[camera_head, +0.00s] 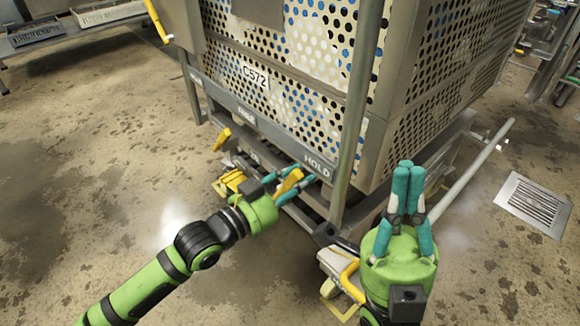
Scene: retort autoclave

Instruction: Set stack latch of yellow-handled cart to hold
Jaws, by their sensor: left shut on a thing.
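The cart is a tall steel cage with perforated walls (300,105) and a plate reading roughly "CS72" (256,77). A grey label strip (285,142) runs along its lower front edge, with "HOLD" (318,165) at the right end; its other words are too small to read surely. My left gripper (295,180) is shut on a yellow latch lever (289,182) just below and left of "HOLD". The teal fingers partly hide the lever. My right gripper (409,165) has its teal fingers together, empty, in front of the cart's right corner.
Other yellow parts (222,138) sit at the cart's lower left. A yellow handle (349,278) shows beside my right gripper. A grey bar (470,175) sticks out right of the cart. A floor drain (535,204) lies at right. A rack with trays (95,14) stands back left.

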